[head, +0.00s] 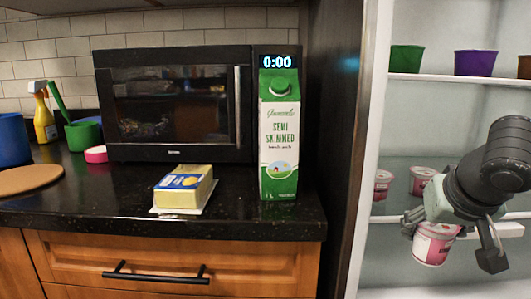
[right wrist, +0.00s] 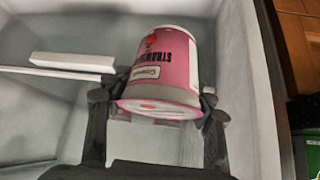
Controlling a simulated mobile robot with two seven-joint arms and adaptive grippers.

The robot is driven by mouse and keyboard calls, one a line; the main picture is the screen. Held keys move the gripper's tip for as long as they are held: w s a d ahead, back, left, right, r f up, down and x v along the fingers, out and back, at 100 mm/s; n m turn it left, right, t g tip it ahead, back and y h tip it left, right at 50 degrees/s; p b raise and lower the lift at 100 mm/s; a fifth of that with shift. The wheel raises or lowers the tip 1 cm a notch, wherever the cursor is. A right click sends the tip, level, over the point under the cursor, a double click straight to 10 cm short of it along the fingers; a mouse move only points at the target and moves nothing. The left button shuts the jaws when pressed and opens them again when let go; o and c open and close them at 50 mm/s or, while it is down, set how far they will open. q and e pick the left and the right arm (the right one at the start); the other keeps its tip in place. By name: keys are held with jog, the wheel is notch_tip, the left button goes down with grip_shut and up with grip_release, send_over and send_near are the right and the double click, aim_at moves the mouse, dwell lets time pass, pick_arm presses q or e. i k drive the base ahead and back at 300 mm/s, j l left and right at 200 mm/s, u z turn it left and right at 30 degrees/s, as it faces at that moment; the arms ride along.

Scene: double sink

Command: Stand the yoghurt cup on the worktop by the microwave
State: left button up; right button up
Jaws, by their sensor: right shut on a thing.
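My right gripper (head: 455,238) is in front of the open fridge and is shut on a pink and white yoghurt cup (head: 433,246). In the right wrist view the same cup (right wrist: 160,70) sits between the two fingers, with its lid end towards the camera. My gripper hides part of the cup in the head view. The black microwave (head: 178,105) stands on the dark worktop (head: 110,200) at the left. My left gripper is in neither view.
A green milk carton (head: 279,140) stands at the microwave's right front. A butter pack (head: 184,188) lies before the microwave. Other yoghurt cups (head: 422,180) stand on a fridge shelf (head: 400,208). A round board (head: 25,177) lies at left. Worktop between board and butter is clear.

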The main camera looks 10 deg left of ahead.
aim_at(111, 188)
jog(key=k+j, duration=0.3)
jog(key=j, duration=0.2)
jog(key=k+j+u, duration=0.2)
jog(key=j, duration=0.75)
jog(key=i, duration=0.1)
